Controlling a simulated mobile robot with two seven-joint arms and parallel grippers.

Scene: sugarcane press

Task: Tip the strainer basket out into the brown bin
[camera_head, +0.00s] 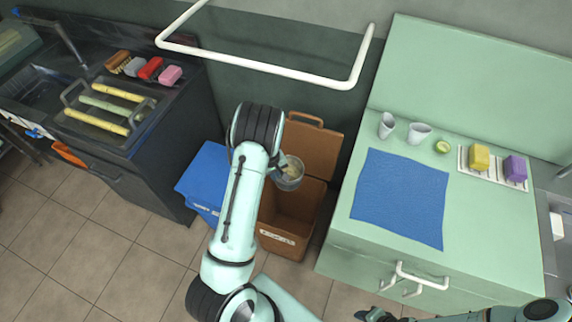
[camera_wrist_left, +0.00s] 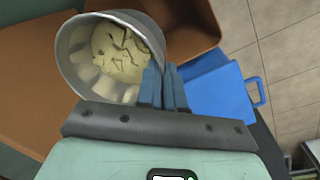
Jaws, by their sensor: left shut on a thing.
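The strainer basket (camera_head: 289,180) is a grey round cup with pale yellowish pulp inside. In the left wrist view the basket (camera_wrist_left: 72,62) shows its open mouth and the cracked pulp in it. My left gripper (camera_wrist_left: 165,88) is shut on the basket's side; in the head view the arm hides most of it. The brown bin (camera_head: 284,240) stands on the floor with its lid (camera_head: 312,148) open behind. The basket is above the bin's opening. The bin (camera_wrist_left: 195,25) also shows behind the basket in the wrist view. My right gripper (camera_head: 376,315) is partly visible at the bottom edge, its jaws unclear.
A blue bin (camera_head: 203,178) stands left of the brown bin. The dark sink counter (camera_head: 165,130) holds canes and sponges. A green counter (camera_head: 340,220) on the right bears a blue mat (camera_head: 402,198), cups and two blocks. A white rail (camera_head: 270,68) crosses behind.

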